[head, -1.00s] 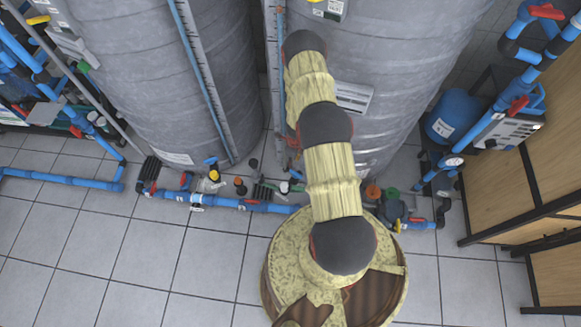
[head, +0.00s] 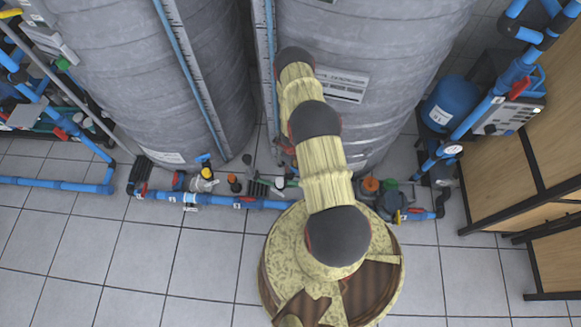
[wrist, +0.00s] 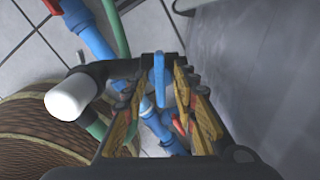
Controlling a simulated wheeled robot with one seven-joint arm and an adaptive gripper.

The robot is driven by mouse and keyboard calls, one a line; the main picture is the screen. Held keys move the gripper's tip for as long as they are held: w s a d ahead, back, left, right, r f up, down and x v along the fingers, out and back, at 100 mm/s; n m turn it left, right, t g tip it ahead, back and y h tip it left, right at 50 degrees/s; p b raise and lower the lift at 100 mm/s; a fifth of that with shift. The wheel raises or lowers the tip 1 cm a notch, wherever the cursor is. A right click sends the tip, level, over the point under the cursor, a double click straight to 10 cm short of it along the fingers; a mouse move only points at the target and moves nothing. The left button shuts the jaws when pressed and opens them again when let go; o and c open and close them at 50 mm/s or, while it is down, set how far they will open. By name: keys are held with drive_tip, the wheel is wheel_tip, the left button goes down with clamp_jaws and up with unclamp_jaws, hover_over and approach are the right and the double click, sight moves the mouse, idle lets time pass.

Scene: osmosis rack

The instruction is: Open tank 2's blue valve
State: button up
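In the wrist view, a blue valve handle (wrist: 159,80) stands upright between the two fingers of my gripper (wrist: 162,88). The fingers, with orange-yellow pads, are spread on either side of it. I see a gap on each side, so they do not look shut on it. The valve's body is mostly hidden below the fingers. In the head view, my arm hides the gripper and this handle beside the right grey tank (head: 375,60). Another blue-handled valve (head: 206,163) sits at the foot of the left grey tank (head: 150,80). No tank number is readable.
A black fitting with a white cap (wrist: 70,97) is close to the left finger. Blue floor pipe (head: 70,184) runs along the tank bases. A red handle (wrist: 178,125) lies below the right finger. Wooden cabinets (head: 500,150) stand right.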

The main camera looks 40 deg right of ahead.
drive_tip(key=c, duration=0.3)
drive_tip(key=c, duration=0.4)
clamp_jaws()
